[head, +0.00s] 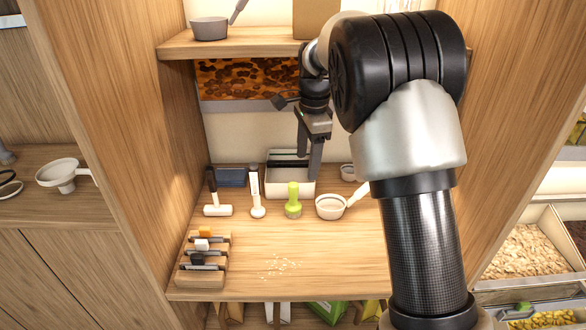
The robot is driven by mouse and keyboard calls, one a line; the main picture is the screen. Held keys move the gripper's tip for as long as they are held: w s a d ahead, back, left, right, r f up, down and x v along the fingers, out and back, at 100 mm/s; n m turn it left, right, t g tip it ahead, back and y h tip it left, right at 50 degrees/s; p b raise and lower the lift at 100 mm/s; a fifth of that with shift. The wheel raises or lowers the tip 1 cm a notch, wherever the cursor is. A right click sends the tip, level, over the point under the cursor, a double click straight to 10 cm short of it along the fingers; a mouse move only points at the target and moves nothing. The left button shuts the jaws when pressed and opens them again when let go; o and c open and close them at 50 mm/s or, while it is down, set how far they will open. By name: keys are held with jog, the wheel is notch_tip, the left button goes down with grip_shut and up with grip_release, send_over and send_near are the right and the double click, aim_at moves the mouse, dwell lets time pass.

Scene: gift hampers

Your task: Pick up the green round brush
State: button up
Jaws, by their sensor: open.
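The green round brush (293,200) stands in the middle of the shelf, its light green handle up and its round head down. My gripper (308,160) hangs behind and slightly above the brush in the picture, pointing down in front of the white bin. Its fingers are apart, and I see nothing between them. The gripper and the brush look apart. The brush is fully visible.
A white-headed mallet (217,210) and a white-handled tool (256,200) stand left of the brush. A white scoop (331,206) sits close on its right. A white bin (290,187) is behind. A wooden rack (202,278) stands front left.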

aim_at(293, 201)
jog(key=w+a+f+m, duration=0.1)
jog(key=f, duration=0.1)
jog(key=w+a+f+m+p, duration=0.1)
jog(key=w+f, duration=0.1)
jog(key=w+a+f+m+g+p, duration=0.1)
jog(key=a+f, duration=0.1)
jog(key=shift+w+f+h, duration=0.15)
jog(key=shift+f+h, duration=0.15)
notch_tip(293, 201, down, 6)
jog(key=shift+f, duration=0.2)
jog(key=shift+d+f+b, duration=0.15)
jog(key=shift+f, duration=1.35)
jog(key=shift+d+f+b, duration=0.1)
jog(key=shift+f+b, duration=0.05)
jog(key=shift+f, duration=1.3)
jog(key=shift+c, duration=0.5)
jog(key=c, duration=1.1)
